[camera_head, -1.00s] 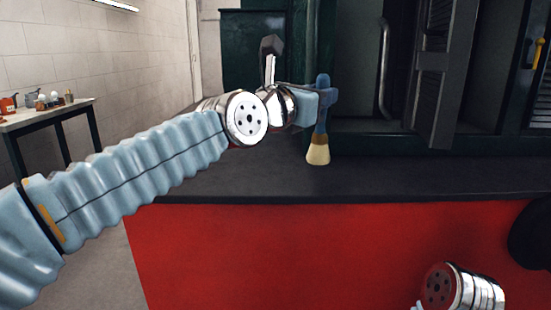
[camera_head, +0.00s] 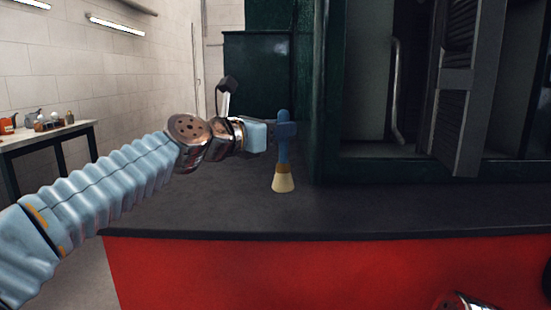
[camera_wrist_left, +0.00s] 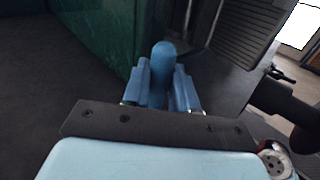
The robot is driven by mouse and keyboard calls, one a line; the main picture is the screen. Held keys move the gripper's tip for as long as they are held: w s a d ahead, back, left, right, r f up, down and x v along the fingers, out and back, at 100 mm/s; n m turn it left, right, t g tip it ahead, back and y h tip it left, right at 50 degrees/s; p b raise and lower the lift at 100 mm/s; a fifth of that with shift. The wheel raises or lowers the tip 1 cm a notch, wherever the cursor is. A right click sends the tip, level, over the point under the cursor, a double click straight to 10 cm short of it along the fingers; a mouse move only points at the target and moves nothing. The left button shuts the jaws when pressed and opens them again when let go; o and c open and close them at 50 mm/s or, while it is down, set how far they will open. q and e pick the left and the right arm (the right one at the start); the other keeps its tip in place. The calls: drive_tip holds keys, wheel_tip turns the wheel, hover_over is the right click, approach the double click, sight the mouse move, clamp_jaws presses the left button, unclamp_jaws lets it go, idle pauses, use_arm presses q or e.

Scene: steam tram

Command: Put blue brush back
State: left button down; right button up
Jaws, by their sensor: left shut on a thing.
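The blue brush (camera_head: 283,152) has a blue handle and pale bristles that point down. It is upright, with its bristles over the dark deck of the tram; whether they touch the deck I cannot tell. My left gripper (camera_head: 285,130) is shut on the upper handle. In the left wrist view the blue brush (camera_wrist_left: 163,62) stands between the two fingers of my left gripper (camera_wrist_left: 161,82). Of my right arm only a metallic part shows at the bottom right of the head view; its gripper is out of sight.
The dark deck (camera_head: 220,205) has a red front face (camera_head: 300,275) below it. A green cab with a louvred shutter (camera_head: 455,110) and a metal handrail (camera_head: 397,90) stands right of the brush. A table (camera_head: 45,135) with small items is at the far left. The deck left of the brush is clear.

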use_arm(q)
drive_tip(key=shift+w+a+f, duration=0.25)
drive_tip(key=shift+w+f, duration=0.05)
drive_tip(key=shift+f, duration=0.2)
drive_tip(key=f+b, duration=0.2)
drive_tip(key=f, duration=0.1)
drive_tip(key=shift+w+a, duration=0.15)
drive_tip(key=shift+w, duration=0.05)
drive_tip(key=shift+f+b, duration=0.35)
drive_tip(key=shift+b, duration=0.05)
drive_tip(key=c, duration=0.9)
unclamp_jaws()
drive_tip(key=shift+r, duration=0.2)
drive_tip(key=shift+s+a+f, duration=0.1)
drive_tip(key=shift+s+a, duration=0.1)
drive_tip(key=shift+s, duration=0.05)
drive_tip(key=shift+b+v, duration=1.4)
drive_tip(key=shift+v, duration=4.3)
